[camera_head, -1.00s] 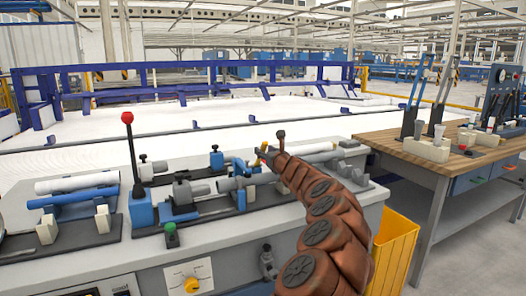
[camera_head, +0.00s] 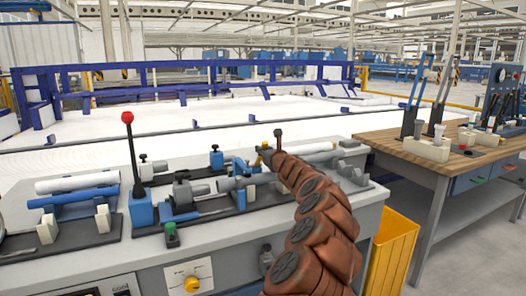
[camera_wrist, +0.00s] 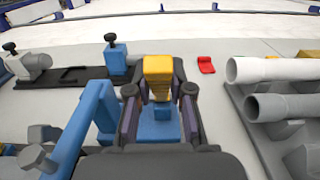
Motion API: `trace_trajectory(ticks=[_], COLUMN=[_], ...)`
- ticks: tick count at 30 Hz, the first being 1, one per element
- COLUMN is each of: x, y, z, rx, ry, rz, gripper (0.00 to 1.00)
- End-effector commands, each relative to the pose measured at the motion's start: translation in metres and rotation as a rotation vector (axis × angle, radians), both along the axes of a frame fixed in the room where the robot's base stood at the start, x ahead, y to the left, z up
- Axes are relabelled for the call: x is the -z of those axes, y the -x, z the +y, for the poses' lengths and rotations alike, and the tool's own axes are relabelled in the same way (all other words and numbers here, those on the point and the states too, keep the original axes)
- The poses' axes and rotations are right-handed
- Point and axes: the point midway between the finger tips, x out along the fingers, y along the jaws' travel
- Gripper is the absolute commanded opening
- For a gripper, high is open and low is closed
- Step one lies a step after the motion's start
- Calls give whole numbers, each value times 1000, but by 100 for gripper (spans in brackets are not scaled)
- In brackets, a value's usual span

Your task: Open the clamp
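The clamp is hard to single out. A stepped yellow piece (camera_wrist: 158,75) above a blue block (camera_wrist: 160,125) shows in the wrist view and may be part of it. My gripper (camera_wrist: 159,92) is open, with one dark finger on each side of the yellow piece. Gaps seem to show between the fingers and the piece; contact cannot be told. In the head view my brown arm reaches over the bench and hides most of my gripper (camera_head: 267,150). A blue bent bar (camera_wrist: 88,125) stands just left of my gripper in the wrist view.
White and grey pipes (camera_wrist: 270,70) lie in a rack on the right. A lever with a red knob (camera_head: 127,118) stands at the bench's left. A small red piece (camera_wrist: 206,65) lies behind. A wooden-topped table (camera_head: 400,140) and yellow bin (camera_head: 396,255) are at right.

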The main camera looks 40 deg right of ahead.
Motion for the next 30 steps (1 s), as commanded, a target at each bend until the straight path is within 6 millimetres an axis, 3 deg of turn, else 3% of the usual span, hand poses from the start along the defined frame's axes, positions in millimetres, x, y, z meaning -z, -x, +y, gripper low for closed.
trace_trajectory(ticks=[5,22,30], x=[0,-1,-7], y=[0,-1,-11], z=[0,1,12], rx=[0,-1,-19], ry=[0,-1,-12], rz=[0,3,33], gripper=[0,0,0])
